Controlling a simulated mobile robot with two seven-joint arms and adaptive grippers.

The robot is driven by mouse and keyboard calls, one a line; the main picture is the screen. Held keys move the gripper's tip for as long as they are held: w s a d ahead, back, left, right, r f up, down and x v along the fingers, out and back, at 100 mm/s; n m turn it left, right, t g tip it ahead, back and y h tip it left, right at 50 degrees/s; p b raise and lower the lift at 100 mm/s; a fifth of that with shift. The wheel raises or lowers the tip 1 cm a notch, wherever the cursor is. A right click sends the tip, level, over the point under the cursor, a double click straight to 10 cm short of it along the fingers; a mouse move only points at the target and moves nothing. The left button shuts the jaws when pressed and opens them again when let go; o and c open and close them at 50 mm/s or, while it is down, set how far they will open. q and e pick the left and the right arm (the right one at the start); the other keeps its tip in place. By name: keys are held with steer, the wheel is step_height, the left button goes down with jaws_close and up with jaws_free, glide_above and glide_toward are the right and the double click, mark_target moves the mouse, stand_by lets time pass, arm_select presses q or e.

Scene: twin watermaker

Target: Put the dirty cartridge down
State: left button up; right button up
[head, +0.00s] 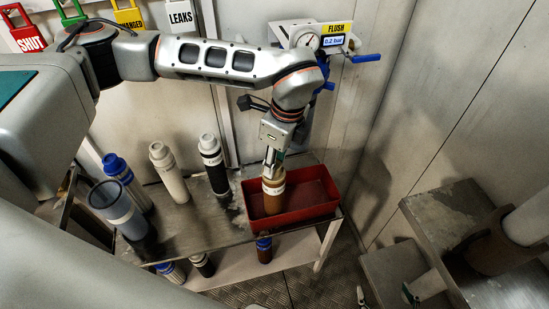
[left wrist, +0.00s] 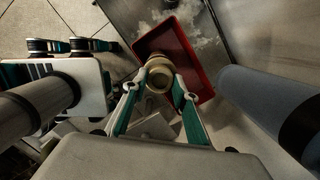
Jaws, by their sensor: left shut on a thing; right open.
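The dirty cartridge (head: 274,202) is brown with a pale cap and stands about upright inside the red tray (head: 318,208), towards its left side. Its lower end is at the tray floor or just above it; I cannot tell which. My left gripper (head: 273,172) reaches down from above and is shut on the cartridge's top. In the left wrist view the cartridge's pale round top (left wrist: 159,76) sits between the two teal fingers, with the red tray (left wrist: 184,45) behind it. My right gripper (head: 386,296) shows only its fingertips at the bottom edge, apart and empty.
More cartridges stand on the shelf below. The tray's right half is empty.

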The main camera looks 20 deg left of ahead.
arm_select(q)
steer(key=shift+w+f, duration=0.25)
steer(key=shift+f, duration=0.15)
steer(key=shift+r, duration=0.1)
steer(key=shift+c, duration=0.4)
steer(key=shift+s+r, duration=0.15)
steer(key=shift+s, duration=0.15)
steer(key=shift+f, duration=0.25)
steer(key=o, duration=1.1)
steer(key=shift+c, duration=0.2)
steer(key=shift+o, duration=0.3)
arm_select(e)
steer(key=shift+w+a, duration=0.15)
steer(key=shift+w, duration=0.25)
